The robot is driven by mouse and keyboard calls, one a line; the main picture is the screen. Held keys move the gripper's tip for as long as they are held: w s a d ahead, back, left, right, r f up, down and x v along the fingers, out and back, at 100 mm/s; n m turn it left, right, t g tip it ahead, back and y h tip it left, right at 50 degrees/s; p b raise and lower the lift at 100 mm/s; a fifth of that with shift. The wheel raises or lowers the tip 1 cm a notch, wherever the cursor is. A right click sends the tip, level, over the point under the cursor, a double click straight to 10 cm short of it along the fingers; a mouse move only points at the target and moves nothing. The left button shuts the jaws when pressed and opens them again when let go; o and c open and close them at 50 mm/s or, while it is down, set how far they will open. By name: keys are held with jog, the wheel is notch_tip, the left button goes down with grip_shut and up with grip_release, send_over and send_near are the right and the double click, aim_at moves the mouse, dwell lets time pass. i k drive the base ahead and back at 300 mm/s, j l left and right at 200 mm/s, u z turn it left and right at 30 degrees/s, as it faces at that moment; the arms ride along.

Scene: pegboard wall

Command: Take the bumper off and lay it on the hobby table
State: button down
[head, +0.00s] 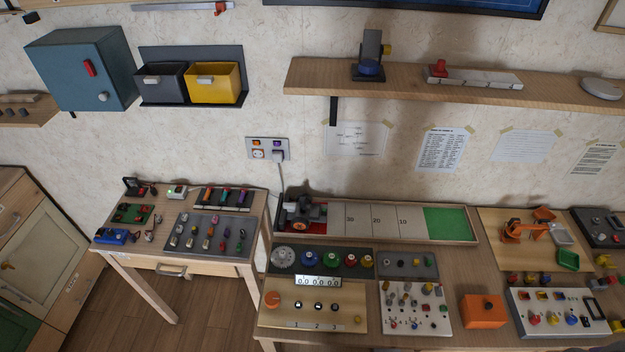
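A small model vehicle (303,214), dark and grey with an orange-red wheel, sits on the red left end of a long shallow tray (473,239). I cannot make out a separate bumper on it at this size. A small wooden table (145,262) stands at the left, with a drawer and several small parts on top. A longer wooden table (464,274) stands to its right and bears the tray. I cannot tell which of them is the hobby table. My gripper is not in view.
The long table also carries a knob panel (346,294), a switch board (399,322), an orange box (483,311) and a toy digger (527,230). A wall shelf (420,97) hangs above. A blue cabinet (67,72) hangs at the left. Bare floor shows between cabinets and tables.

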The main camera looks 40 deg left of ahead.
aim_at(288, 206)
jog(key=u, duration=1.8)
jog(key=j+z, duration=0.15)
jog(key=j, duration=0.5)
jog(key=i+j+z, duration=0.15)
jog(key=j+z, duration=0.2)
jog(key=j, duration=0.4)
jog(key=j+z, duration=0.35)
jog(key=j, duration=0.4)
jog(key=j+z, duration=0.3)
jog(key=j, duration=0.45)
jog(key=i+j+z, duration=0.3)
jog(key=i+j, duration=0.15)
jog(key=j, duration=0.2)
jog(key=i+j+z, duration=0.15)
jog(key=j, duration=0.2)
jog(key=i+j+z, duration=0.15)
jog(key=j, duration=0.25)
